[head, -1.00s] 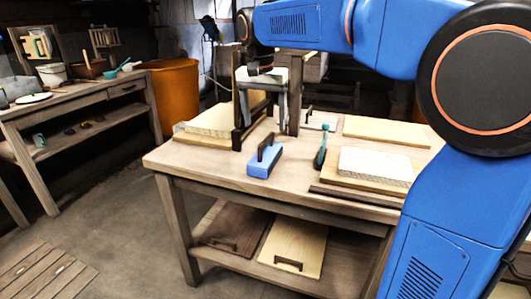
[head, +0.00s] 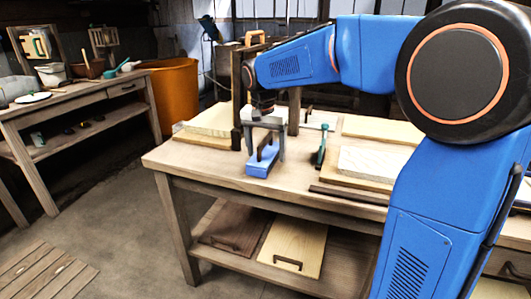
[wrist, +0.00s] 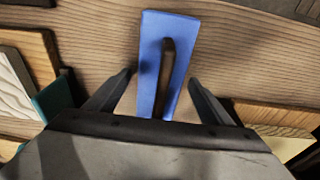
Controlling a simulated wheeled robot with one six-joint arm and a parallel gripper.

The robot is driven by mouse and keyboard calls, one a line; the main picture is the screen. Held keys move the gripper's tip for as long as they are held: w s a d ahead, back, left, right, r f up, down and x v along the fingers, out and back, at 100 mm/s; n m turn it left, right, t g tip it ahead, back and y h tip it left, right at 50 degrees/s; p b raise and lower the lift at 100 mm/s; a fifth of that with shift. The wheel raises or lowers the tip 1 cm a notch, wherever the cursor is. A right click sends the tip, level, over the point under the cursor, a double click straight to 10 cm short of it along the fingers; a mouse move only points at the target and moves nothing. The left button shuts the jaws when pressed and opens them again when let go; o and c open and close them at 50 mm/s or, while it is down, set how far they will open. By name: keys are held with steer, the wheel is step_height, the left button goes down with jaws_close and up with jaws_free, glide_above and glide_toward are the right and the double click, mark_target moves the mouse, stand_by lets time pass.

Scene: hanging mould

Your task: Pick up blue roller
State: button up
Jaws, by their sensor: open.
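The blue roller (head: 259,170) looks like a long flat blue block with a dark upright handle along its middle. It lies on the workbench (head: 215,165) near the front edge. It also shows in the wrist view (wrist: 150,48), with its near end hidden behind my gripper body. My gripper (head: 264,153) is open and points down above the roller. In the wrist view its two fingers (wrist: 161,78) lie on either side of the roller and its dark handle, apart from both.
A teal-handled tool (head: 321,154) stands right of the roller, beside a pale slab (head: 375,162) on a board. Another slab (head: 210,122) lies at the left behind it. An upright wooden frame (head: 237,95) stands close behind my gripper. Bare bench lies left of the roller.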

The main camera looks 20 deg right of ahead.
steer(key=shift+f, duration=0.25)
steer(key=c, duration=1.1)
